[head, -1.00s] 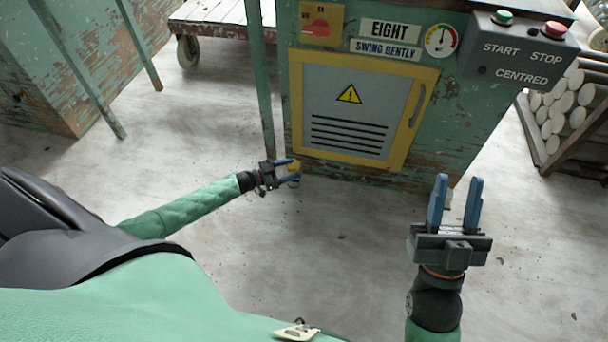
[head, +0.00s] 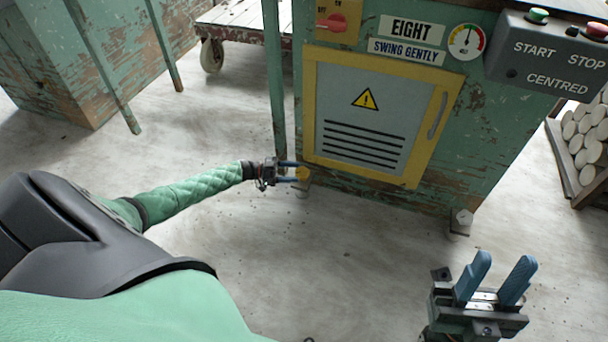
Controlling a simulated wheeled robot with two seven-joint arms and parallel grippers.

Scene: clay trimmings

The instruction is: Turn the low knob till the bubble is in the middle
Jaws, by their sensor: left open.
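My right gripper (head: 502,272) is open and empty, well away from the machine at the lower right. No bubble can be made out.
The machine's yellow-framed door (head: 312,110) is shut. A dial (head: 467,41) and a control box (head: 550,60) are above it. A foot (head: 461,221) stands at the machine's right corner. A cart (head: 235,22) is behind left, a rack of clay rolls (head: 582,150) at right. The floor between is clear.

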